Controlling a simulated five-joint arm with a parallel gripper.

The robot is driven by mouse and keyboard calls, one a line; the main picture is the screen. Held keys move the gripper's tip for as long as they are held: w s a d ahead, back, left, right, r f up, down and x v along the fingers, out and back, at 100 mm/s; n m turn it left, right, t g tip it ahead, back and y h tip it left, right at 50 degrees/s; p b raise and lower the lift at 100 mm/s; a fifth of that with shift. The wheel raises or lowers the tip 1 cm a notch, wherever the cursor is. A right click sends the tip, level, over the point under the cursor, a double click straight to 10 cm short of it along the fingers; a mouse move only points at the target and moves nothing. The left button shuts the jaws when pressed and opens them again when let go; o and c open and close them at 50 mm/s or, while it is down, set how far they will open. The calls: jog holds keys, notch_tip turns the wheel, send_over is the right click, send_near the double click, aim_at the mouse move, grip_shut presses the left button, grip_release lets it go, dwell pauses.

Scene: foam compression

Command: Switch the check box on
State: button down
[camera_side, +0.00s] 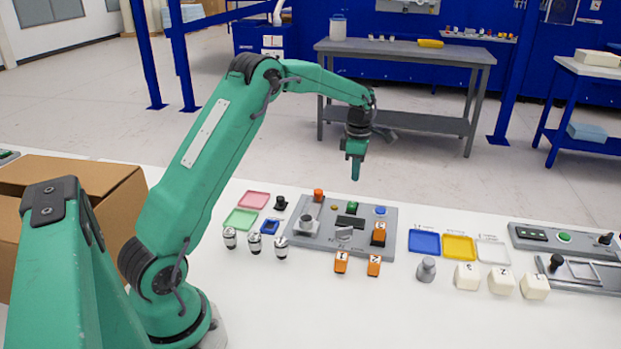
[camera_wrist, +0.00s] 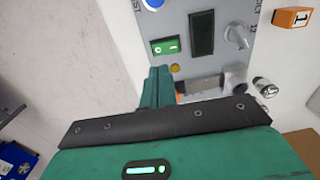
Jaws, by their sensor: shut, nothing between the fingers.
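A grey panel box (camera_side: 326,222), which I take to be the check box, lies on the white table below my gripper. In the wrist view its face (camera_wrist: 218,62) bears a green rocker switch (camera_wrist: 165,46), a dark display (camera_wrist: 202,33), a grey knob (camera_wrist: 237,36), a small yellow lamp (camera_wrist: 175,68) and a blue button (camera_wrist: 152,4). The green switch also shows in the side view (camera_side: 351,208). My gripper (camera_side: 355,172) is shut and empty, pointing down above the box and apart from it. Its fingers (camera_wrist: 158,74) hide part of the box.
Orange blocks (camera_side: 341,262) stand in front of the box, one more on its right side. Silver cylinders (camera_side: 254,243) stand to the left. Coloured trays (camera_side: 424,242) and white blocks (camera_side: 467,276) lie to the right. A cardboard box (camera_side: 110,190) is at left.

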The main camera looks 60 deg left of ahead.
notch_tip(320, 180, up, 7)
jog(key=shift+w+a+f, duration=0.2)
jog(key=shift+w+a, duration=0.15)
dwell(0.3)
